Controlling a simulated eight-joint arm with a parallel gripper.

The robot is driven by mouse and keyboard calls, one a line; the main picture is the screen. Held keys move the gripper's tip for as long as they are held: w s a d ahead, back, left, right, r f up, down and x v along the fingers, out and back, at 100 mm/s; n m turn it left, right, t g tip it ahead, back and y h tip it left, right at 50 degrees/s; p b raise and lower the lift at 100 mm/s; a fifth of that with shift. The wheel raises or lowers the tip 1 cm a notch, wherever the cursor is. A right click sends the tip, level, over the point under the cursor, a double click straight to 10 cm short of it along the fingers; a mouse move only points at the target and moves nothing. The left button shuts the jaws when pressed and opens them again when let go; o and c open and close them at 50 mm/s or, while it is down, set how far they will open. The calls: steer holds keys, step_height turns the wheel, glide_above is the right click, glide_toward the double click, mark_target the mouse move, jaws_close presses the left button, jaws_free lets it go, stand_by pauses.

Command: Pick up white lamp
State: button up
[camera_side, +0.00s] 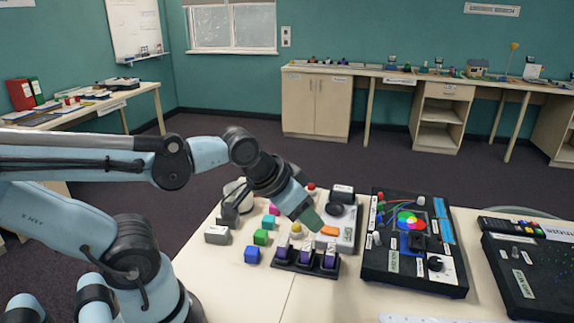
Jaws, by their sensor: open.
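My gripper (312,221) points down and to the right over the small parts on the near table, its greenish tip just above a black stand with purple-and-white blocks (306,258). The jaws are open, and I see nothing held between them. A white rounded object (233,187) stands at the table's back left, partly hidden behind dark parts; it may be the white lamp, but I cannot tell for sure. My gripper is to the right of it and apart from it.
A black control panel with a colour wheel (411,221) stands to the right, with another dark panel (530,270) beyond. The table's front left is clear.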

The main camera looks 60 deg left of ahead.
steer(key=shift+a, duration=0.1)
steer(key=w+a+r+n+g+y, duration=0.15)
steer(key=a+n+g, duration=0.45)
steer(key=a+n, duration=1.4)
steer(key=s+a+f+n+g+h, duration=0.1)
steer(key=s+a+f+n+h, duration=0.15)
steer(key=a+n, duration=0.5)
steer(key=shift+m+y, duration=0.5)
steer(key=shift+m, duration=0.25)
steer(key=f, duration=0.2)
steer(key=a+f, duration=0.1)
steer(key=f, duration=0.3)
steer(key=shift+s+a, duration=0.15)
steer(key=shift+a, duration=0.25)
steer(key=shift+s+a+f, duration=0.1)
steer(key=shift+f, duration=1.25)
steer(key=shift+s+a+f, duration=0.1)
steer(key=shift+f, duration=1.2)
jaws_close()
